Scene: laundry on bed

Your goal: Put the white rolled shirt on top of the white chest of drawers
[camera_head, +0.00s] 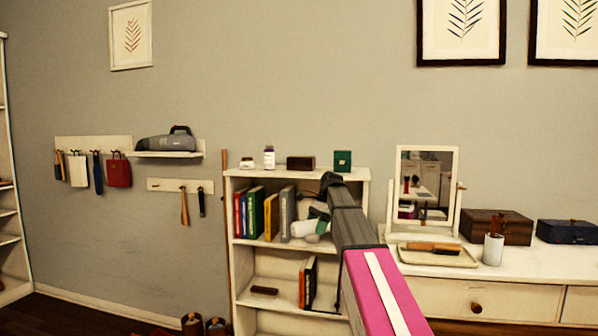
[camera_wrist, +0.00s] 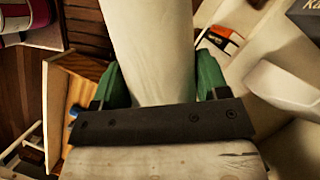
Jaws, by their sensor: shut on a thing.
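The white rolled shirt (camera_head: 303,228) shows in the head view as a small pale roll at the end of my arm, in front of the bookshelf. In the wrist view the shirt (camera_wrist: 148,45) runs up between the green fingers. My gripper (camera_head: 317,222) is shut on it; the gripper also shows in the wrist view (camera_wrist: 155,85). The shirt's far end is out of the wrist picture. The white chest of drawers (camera_head: 430,293) stands at the right of the head view, to the right of my gripper. My arm covers its left edge.
On the chest stand a mirror (camera_head: 427,190), a tray (camera_head: 432,257) with a brush, a white cup (camera_head: 493,249), a brown box (camera_head: 497,227) and a dark blue box (camera_head: 567,231). Bare top shows along its front. A white bookshelf (camera_head: 262,262) with books stands behind my gripper.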

